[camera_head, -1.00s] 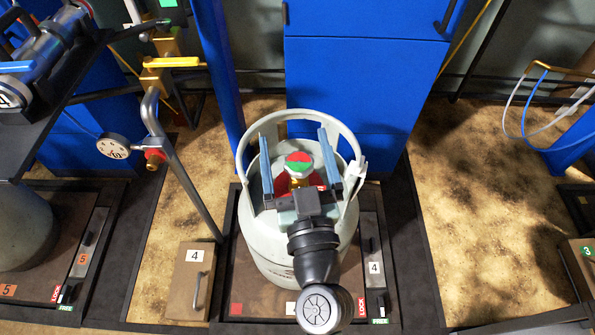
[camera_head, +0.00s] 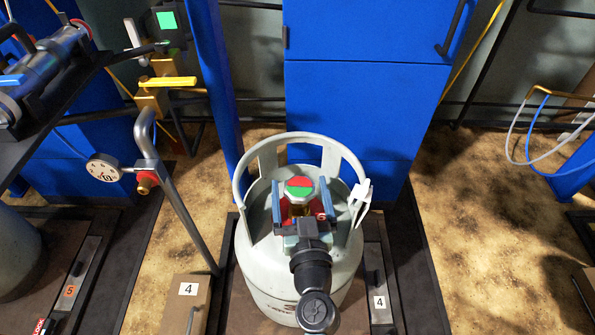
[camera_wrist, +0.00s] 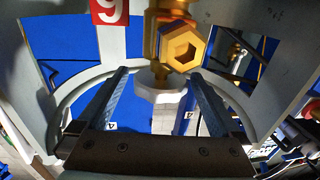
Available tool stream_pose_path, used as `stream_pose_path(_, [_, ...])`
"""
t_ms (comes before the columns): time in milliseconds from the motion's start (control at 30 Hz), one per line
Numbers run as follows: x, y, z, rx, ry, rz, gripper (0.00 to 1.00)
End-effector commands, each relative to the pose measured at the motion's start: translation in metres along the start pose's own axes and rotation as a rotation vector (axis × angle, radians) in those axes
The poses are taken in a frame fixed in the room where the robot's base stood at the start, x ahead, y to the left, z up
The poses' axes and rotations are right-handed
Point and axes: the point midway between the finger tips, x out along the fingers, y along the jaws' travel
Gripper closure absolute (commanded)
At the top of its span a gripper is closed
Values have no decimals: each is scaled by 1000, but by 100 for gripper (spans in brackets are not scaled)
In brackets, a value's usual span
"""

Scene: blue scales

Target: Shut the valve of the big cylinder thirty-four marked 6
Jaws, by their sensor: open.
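The big cylinder (camera_head: 262,262) is pale grey, upright, with an open collar around its top. Its valve has a round knob with a red and green top (camera_head: 299,187). In the wrist view the pale knob (camera_wrist: 160,94) shows below the brass valve body (camera_wrist: 180,48). A red tag (camera_wrist: 109,12) there bears a figure that reads as 9 or an upside-down 6. My gripper (camera_head: 301,200) is inside the collar, open, with one blue finger on each side of the knob. The wrist view shows the fingers (camera_wrist: 160,98) straddling it; I cannot tell whether they touch.
The collar's uprights (camera_head: 357,195) stand close around my gripper. A blue cabinet (camera_head: 365,90) is behind. At left are a bent pipe (camera_head: 175,190) with a gauge (camera_head: 103,168) and a box marked 4 (camera_head: 190,290). The floor (camera_head: 465,200) at right is mostly clear.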

Motion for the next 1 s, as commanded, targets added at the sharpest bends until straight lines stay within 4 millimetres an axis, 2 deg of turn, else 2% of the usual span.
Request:
stream_pose_path(100, [19, -1, -1, 2, 2, -1, 0])
stream_pose_path(300, [35, -1, 0, 1, 1, -1, 0])
stream_pose_path(667, [38, -1, 0, 1, 0, -1, 2])
stream_pose_path(1000, [38, 0, 0, 1, 0, -1, 63])
